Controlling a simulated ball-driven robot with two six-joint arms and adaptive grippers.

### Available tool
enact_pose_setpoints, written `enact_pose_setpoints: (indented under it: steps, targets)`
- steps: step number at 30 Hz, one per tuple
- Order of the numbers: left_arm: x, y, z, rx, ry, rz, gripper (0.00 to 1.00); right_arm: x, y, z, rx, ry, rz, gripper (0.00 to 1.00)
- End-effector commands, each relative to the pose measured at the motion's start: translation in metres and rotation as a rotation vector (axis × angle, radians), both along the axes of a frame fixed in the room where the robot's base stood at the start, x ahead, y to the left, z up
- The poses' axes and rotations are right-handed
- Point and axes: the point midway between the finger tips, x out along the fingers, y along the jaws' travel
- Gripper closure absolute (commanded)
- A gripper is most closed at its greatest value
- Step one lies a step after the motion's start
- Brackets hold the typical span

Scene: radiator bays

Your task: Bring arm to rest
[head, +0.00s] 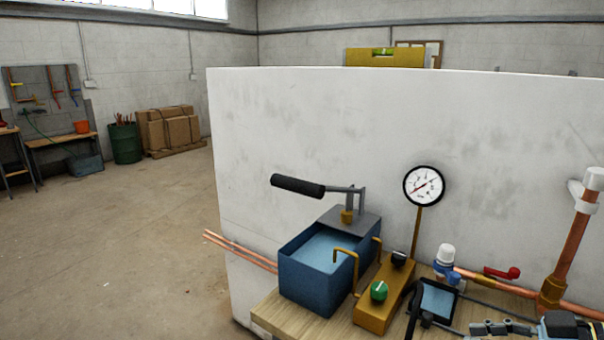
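No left gripper or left arm shows in the head view. At the bottom right edge, grey jointed parts that look like my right gripper (492,328) reach in from the right, mostly cut off by the frame. Their finger opening is not visible, and whether they touch anything cannot be told. The blue test pump (310,284) with water in its tank and a black lever grip (298,186) stands on the wooden bench top (275,318). Its pressure gauge (424,186) stands on a brass stem.
A white wall panel (370,130) stands behind the bench. Copper pipes with a red-handled valve (503,273) and an upright copper pipe (577,240) are at the right. Floor at the left is clear.

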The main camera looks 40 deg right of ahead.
Motion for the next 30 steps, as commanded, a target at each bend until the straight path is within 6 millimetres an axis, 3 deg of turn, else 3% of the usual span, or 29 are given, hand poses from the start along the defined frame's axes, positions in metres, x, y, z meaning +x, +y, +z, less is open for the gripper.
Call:
enact_pose_setpoints:
  steps: [11,19,24,30]
  targets:
    - [0.007,-0.001,0.000,-0.001,-0.010,0.000,0.38,0.004,0.051,-0.029,-0.035,0.134,-0.014,0.69]
    - [0.004,0.004,0.001,0.005,-0.006,-0.002,0.38,0.020,0.116,-0.045,-0.107,0.302,-0.037,0.69]
    - [0.003,0.003,0.000,0.004,-0.005,-0.001,0.38,0.038,0.160,-0.031,-0.191,0.451,-0.089,0.69]
    - [0.002,0.003,0.000,0.004,-0.003,-0.001,0.38,0.042,0.179,-0.004,-0.249,0.587,-0.165,0.69]
